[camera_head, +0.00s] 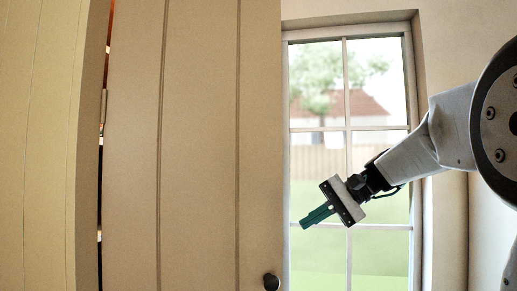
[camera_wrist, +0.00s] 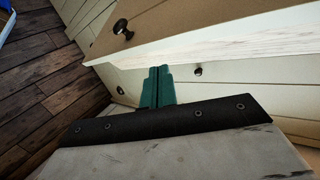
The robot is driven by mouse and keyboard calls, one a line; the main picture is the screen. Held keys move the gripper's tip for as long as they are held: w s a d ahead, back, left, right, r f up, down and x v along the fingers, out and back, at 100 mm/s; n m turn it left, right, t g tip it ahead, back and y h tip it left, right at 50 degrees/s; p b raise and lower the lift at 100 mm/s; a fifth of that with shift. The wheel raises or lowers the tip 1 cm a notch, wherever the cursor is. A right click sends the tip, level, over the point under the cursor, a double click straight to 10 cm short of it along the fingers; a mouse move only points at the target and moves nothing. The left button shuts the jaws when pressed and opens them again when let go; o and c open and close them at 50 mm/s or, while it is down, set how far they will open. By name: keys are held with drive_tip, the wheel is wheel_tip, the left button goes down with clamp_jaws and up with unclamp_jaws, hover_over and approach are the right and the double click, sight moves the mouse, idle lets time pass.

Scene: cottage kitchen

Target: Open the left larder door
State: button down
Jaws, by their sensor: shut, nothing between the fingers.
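A tall beige plank door (camera_head: 200,140), which I take for the left larder door, fills the middle of the head view. Its dark round knob (camera_head: 271,282) is at the lower right edge. A narrow gap with hinges runs down its left side, so it appears to stand ajar. In the wrist view a tan panel (camera_wrist: 200,22) with a dark knob (camera_wrist: 122,28) shows a pale edge. My gripper (camera_head: 305,224) is right of the door, in front of the window, with green fingers shut and empty. The fingers (camera_wrist: 159,72) point toward the pale edge; contact cannot be told.
A window (camera_head: 350,150) is behind my gripper. Another beige panel (camera_head: 40,150) stands at far left. The wrist view shows a second dark knob (camera_wrist: 198,71) on a pale front beyond the fingers, and dark plank floor (camera_wrist: 50,90) at left.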

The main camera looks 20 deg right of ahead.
sight(281, 146)
drive_tip(key=w+d+r+n+t+y, duration=0.1)
drive_tip(key=w+d+r+n+y, duration=0.15)
drive_tip(key=r, duration=0.65)
drive_tip(key=w+d+r+n+t+y, duration=0.1)
drive_tip(key=r+y, duration=0.3)
drive_tip(key=r, duration=0.4)
drive_tip(key=a, duration=0.8)
drive_tip(key=shift+a+m+t, duration=0.2)
drive_tip(key=shift+m+t, duration=0.1)
drive_tip(key=shift+m, duration=0.05)
drive_tip(key=shift+s+h, duration=0.1)
drive_tip(key=shift+h, duration=0.15)
